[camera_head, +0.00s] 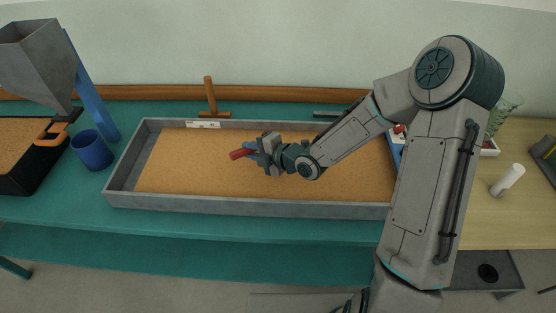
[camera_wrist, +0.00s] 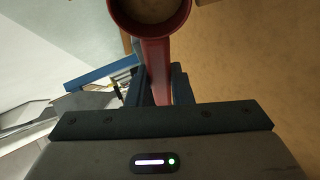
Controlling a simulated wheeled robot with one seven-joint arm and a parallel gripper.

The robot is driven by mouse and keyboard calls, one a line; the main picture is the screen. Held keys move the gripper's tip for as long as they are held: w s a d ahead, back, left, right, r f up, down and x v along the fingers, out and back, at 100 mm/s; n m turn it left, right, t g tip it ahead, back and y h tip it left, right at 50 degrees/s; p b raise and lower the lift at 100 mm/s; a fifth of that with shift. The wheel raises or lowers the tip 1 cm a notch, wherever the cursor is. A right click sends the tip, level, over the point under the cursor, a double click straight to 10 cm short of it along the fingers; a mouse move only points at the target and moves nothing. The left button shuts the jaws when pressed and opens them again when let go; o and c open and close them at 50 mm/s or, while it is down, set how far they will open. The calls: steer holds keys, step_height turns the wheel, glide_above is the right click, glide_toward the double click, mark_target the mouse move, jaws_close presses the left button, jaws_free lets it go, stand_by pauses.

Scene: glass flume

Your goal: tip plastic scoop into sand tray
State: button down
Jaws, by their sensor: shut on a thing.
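The plastic scoop is red, and my gripper (camera_head: 252,148) is shut on its handle. In the wrist view the scoop's handle (camera_wrist: 156,75) runs up between the two dark fingers (camera_wrist: 160,88) to a round bowl (camera_wrist: 120,10) at the top edge. The bowl holds something brown like sand, and its far part is cut off. In the head view a red end of the scoop (camera_head: 238,154) sticks out left of my gripper. The sand tray (camera_head: 290,207) is a long grey-walled tray with tan sand (camera_head: 190,175). My gripper and the scoop are above its middle.
A wooden T-shaped tool (camera_head: 210,100) stands behind the tray. A white cylinder (camera_head: 508,180) is on the wooden table at right.

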steer(key=shift+t+y+b, duration=0.4)
steer(key=shift+b, duration=0.2)
steer(key=shift+s+d+n+t+y+b, duration=0.5)
steer(key=shift+s+t+y+b, duration=0.15)
steer(key=shift+b, duration=1.95)
steer(key=shift+s+r+n+t+y+b, duration=0.1)
steer(key=shift+r+n+t+y+b, duration=0.2)
steer(key=shift+b, duration=0.65)
steer(key=shift+s+r+t+y+b, duration=0.1)
steer(key=shift+r+y+b, duration=0.25)
steer(key=shift+b, duration=0.55)
steer(key=shift+n+t+y, duration=0.4)
steer(key=shift+t+y, duration=0.15)
steer(key=shift+y, duration=0.15)
steer(key=shift+s+d+r+b, duration=0.1)
steer(key=shift+r+b, duration=0.7)
steer(key=shift+r, duration=0.25)
steer(key=shift+s+d+r+b, duration=0.1)
steer(key=shift+r+b, duration=0.7)
steer(key=shift+r, duration=0.2)
